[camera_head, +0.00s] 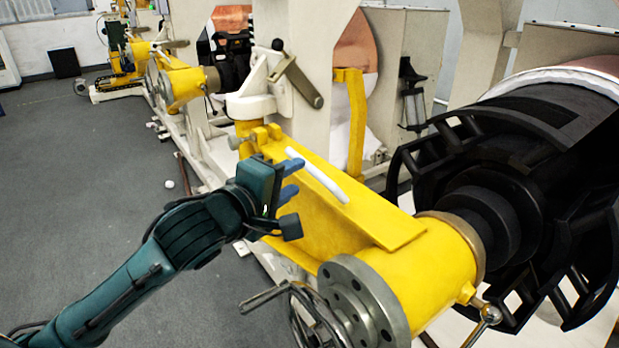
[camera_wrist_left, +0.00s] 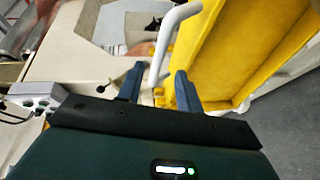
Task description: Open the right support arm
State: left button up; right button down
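The yellow support arm (camera_head: 405,270) runs from the machine's column to a round hub with a grey flange, at the centre of the head view. A bent white handle (camera_head: 318,178) shows against its upper face. The handle also shows in the left wrist view (camera_wrist_left: 172,36), with its lower end seen between my fingertips. My left gripper (camera_head: 291,179) is beside the column end of the arm. In the left wrist view its two blue fingers (camera_wrist_left: 159,78) are apart, with gaps on both sides of the handle. Contact cannot be told. My right gripper is not in view.
A large black-ended roll (camera_head: 490,215) sits right of the hub. A handwheel (camera_head: 312,318) and a ball-ended lever (camera_head: 490,314) stick out near the front. A similar yellow arm (camera_head: 185,82) stands farther back. The grey floor (camera_head: 80,190) at left is mostly clear.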

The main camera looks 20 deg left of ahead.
aim_at(307, 170)
pick_arm(q)
jog(key=x, duration=0.6)
jog(key=shift+w+d+p, duration=0.1)
jog(key=shift+w+p, duration=0.05)
jog(key=shift+p, duration=0.15)
jog(key=shift+c, duration=0.2)
grip_shut()
